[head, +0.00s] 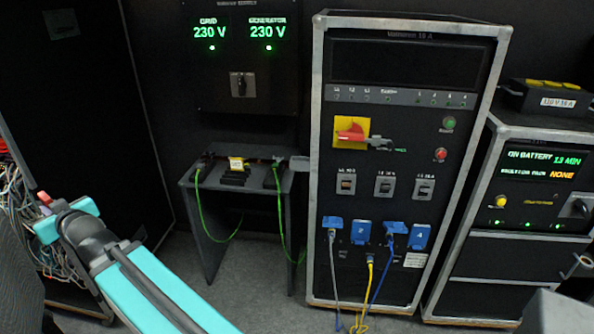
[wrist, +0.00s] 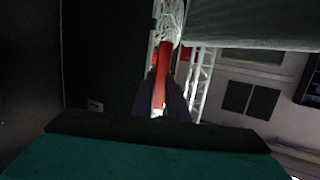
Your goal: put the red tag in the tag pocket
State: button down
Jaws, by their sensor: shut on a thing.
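My gripper (wrist: 166,98) shows as dark fingers in the middle of the wrist view, shut on a narrow red strip, which looks like the red tag (wrist: 160,88). In the head view my teal arm reaches in from the bottom left. My gripper (head: 58,207) is at its far end, with a small red piece, seemingly the tag (head: 44,198), at its tip. It appears in front of bundled cables at the left edge. I cannot make out the tag pocket in either view.
A tall rack (head: 400,160) with a red-and-yellow rotary switch (head: 351,133) and blue sockets stands right of centre. A small dark table (head: 212,187) with green leads stands left of it. A battery unit (head: 535,190) is at the right. Grey floor is clear before the table.

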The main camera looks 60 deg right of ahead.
aim_at(302, 168)
jog(key=z, duration=0.05)
jog(key=i, duration=1)
jog(key=u, duration=0.05)
